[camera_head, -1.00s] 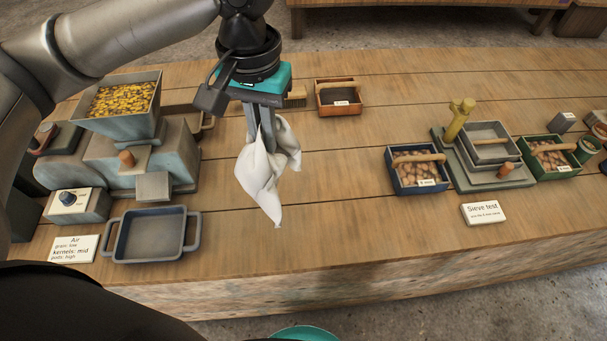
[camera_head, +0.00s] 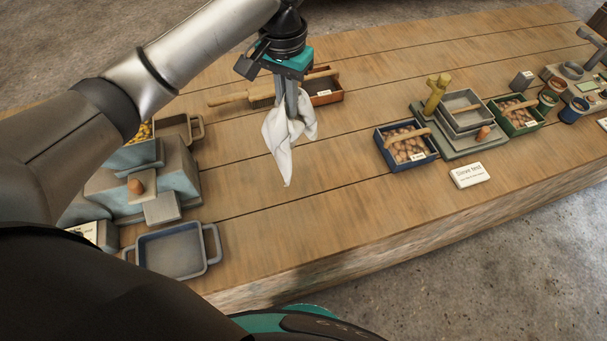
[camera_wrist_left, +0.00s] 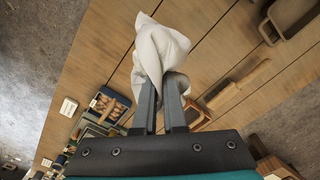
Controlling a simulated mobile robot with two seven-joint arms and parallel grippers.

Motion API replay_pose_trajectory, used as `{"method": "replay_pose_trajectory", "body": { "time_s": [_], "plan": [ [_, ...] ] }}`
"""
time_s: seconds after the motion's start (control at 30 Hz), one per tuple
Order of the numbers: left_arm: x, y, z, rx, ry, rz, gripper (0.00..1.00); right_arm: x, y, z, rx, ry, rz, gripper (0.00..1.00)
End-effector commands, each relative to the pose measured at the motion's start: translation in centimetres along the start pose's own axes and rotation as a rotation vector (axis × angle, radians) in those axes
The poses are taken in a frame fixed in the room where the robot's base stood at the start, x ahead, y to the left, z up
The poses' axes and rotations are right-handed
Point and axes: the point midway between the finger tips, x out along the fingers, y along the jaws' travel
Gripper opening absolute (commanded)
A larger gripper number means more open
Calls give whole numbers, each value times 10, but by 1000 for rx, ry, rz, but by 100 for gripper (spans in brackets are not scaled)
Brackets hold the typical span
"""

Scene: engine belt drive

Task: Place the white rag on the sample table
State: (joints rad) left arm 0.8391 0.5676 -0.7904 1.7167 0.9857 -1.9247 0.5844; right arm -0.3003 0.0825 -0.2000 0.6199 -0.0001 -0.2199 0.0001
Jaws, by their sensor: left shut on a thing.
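The white rag (camera_head: 290,137) hangs in loose folds from my left gripper (camera_head: 290,112), which is shut on it. The rag's lower tip appears to hang above the wooden table (camera_head: 330,200); any contact is hard to tell. In the left wrist view the rag (camera_wrist_left: 158,52) bunches around and beyond the fingertips of the left gripper (camera_wrist_left: 162,88). My right gripper is not in view.
A blue crate of brown items (camera_head: 407,147), a sieve stand (camera_head: 462,125) and a "Sieve test" card (camera_head: 469,175) stand to the right. A grey-blue tray (camera_head: 172,252) and a hopper machine stand left. A brush (camera_head: 245,97) lies behind. The table's middle is clear.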

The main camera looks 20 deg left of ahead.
Motion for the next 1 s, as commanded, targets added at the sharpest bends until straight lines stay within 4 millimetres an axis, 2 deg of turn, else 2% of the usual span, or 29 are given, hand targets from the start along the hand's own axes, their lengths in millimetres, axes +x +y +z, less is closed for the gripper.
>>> {"method": "replay_pose_trajectory", "body": {
  "time_s": [0.8, 1.0],
  "plan": [
    [157, 0, 1, 0, -3, -1, 0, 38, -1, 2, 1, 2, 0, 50],
    [184, 0, 1, 0, -1, -2, 0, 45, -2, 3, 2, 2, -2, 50]
  ]
}}
